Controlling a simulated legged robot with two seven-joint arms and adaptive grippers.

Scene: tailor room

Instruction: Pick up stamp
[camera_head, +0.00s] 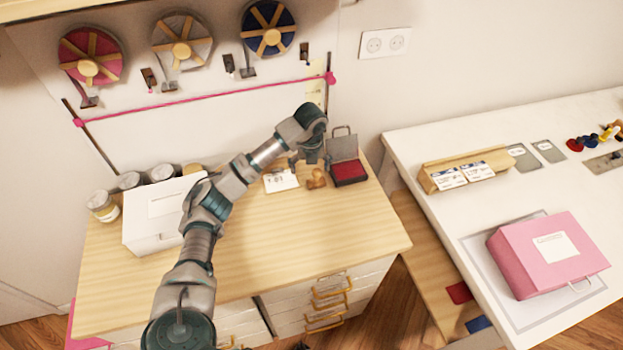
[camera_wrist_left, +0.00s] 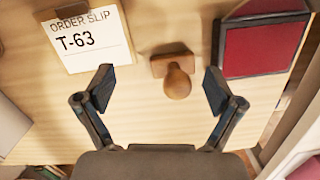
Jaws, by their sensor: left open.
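The stamp (camera_head: 316,179) is a small brown wooden piece with a rounded knob handle. It stands on the wooden desk between the order slip and the red ink pad. In the left wrist view the stamp (camera_wrist_left: 176,78) lies ahead of and between the open fingers of my left gripper (camera_wrist_left: 160,90), touching neither. In the head view my left gripper (camera_head: 305,158) hangs over the desk just behind the stamp, open and empty. My right gripper is not in view.
The order slip (camera_wrist_left: 88,38) marked T-63 lies left of the stamp. The ink pad (camera_head: 348,172), with its lid raised, stands close on the right. A white box (camera_head: 150,222) and jars stand at the desk's left. The desk's front (camera_head: 300,240) is clear.

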